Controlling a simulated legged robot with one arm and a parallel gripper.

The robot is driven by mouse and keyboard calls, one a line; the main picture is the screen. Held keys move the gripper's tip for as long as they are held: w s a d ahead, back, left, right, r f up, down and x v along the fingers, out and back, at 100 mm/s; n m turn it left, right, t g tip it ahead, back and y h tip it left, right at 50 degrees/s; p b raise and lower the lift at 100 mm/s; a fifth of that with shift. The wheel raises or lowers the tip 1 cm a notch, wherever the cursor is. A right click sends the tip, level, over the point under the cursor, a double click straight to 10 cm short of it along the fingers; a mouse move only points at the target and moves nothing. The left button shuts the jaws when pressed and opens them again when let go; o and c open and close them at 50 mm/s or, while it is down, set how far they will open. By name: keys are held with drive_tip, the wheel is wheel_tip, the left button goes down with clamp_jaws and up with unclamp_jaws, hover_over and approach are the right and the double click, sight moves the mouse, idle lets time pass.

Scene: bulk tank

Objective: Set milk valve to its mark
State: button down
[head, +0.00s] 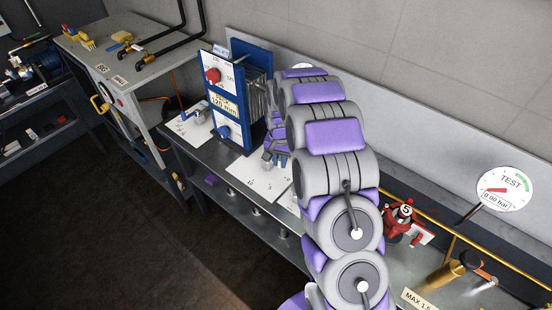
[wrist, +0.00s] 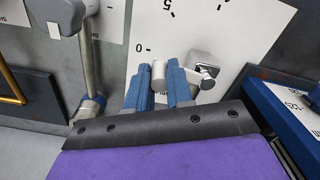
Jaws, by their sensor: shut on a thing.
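My gripper (wrist: 158,88) has its two blue fingers closed around a grey cylindrical handle end (wrist: 158,74). Just right of it is a chrome valve body (wrist: 203,66), in front of a white scale plate (wrist: 238,24) with black numbers; 0 is near the fingers and 5 lies farther up. I take this for the milk valve, but no name label is readable. The pointer and the set mark are hard to make out. In the head view my gripper (head: 274,160) is low over the white plate (head: 250,180) on the bench; my arm hides part of it.
A blue plate unit (head: 235,105) with a red knob (head: 212,76) and a 120 mm label stands close left of my gripper. A red valve (head: 402,218) and a TEST gauge (head: 505,190) are at right. The floor in front is clear.

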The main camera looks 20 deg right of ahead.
drive_tip(key=shift+w+d+r+n+p, duration=0.15)
drive_tip(key=shift+w+d+n+p, duration=0.3)
drive_tip(key=shift+n, duration=0.55)
drive_tip(key=c, duration=1)
unclamp_jaws()
wheel_tip(320, 180, up, 17)
drive_tip(key=shift+r+p, duration=0.1)
drive_tip(key=shift+p, duration=0.9)
drive_tip(key=shift+s, duration=0.1)
